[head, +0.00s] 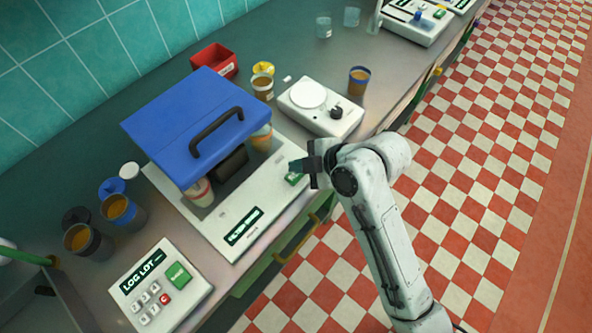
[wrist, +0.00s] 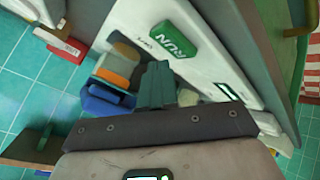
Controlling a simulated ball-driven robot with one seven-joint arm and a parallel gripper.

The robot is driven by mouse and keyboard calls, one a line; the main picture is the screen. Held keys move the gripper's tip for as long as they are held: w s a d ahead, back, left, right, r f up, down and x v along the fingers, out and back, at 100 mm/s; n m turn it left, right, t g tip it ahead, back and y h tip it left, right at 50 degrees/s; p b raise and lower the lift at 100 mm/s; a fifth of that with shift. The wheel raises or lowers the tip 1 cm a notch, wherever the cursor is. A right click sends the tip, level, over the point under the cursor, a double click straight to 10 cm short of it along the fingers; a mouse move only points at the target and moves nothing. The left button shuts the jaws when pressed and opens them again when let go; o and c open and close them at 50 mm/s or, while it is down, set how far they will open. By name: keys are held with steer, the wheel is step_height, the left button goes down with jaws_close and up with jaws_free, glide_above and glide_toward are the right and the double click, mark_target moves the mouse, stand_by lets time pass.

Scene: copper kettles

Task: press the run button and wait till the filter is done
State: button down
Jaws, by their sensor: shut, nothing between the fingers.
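The filter machine is a white base (head: 225,235) with a blue lid (head: 185,115) raised above it and a black handle on the lid. Cups stand under the lid, one with orange at the right (head: 262,138) and one at the front (head: 200,193). The green run button (head: 293,179) is at the base's right end; in the wrist view it reads RUN (wrist: 176,40). My gripper (head: 295,166) is shut and empty beside the button. In the wrist view its fingertips (wrist: 156,70) show a small gap from the button. A dark display (head: 244,226) is on the base; its text is unreadable.
A keypad box reading LOG LOT (head: 160,285) stands at the front left. A white device with a round plate (head: 320,108) stands behind my gripper. Tiled floor lies to the right.

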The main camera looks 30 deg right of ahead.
mark_target(299, 176)
steer(key=shift+r+p, duration=2.2)
steer(key=shift+r, duration=0.3)
steer(key=s+d+f+m+g+h+b, duration=0.1)
steer(key=s+d+f+m+g, duration=0.1)
steer(key=s+f+m, duration=0.2)
steer(key=s+d+f+m+g+h, duration=0.2)
steer(key=s+m, duration=0.4)
steer(key=s, duration=0.4)
steer(key=s+d+f+m+g+h+b, duration=0.1)
steer(key=s+d+f+m+g, duration=0.2)
steer(key=s+f+m, duration=0.2)
steer(key=s, duration=0.3)
steer(key=shift+d+f+m+h+b, duration=0.3)
steer(key=shift+m+h, duration=0.1)
stand_by(2.9)
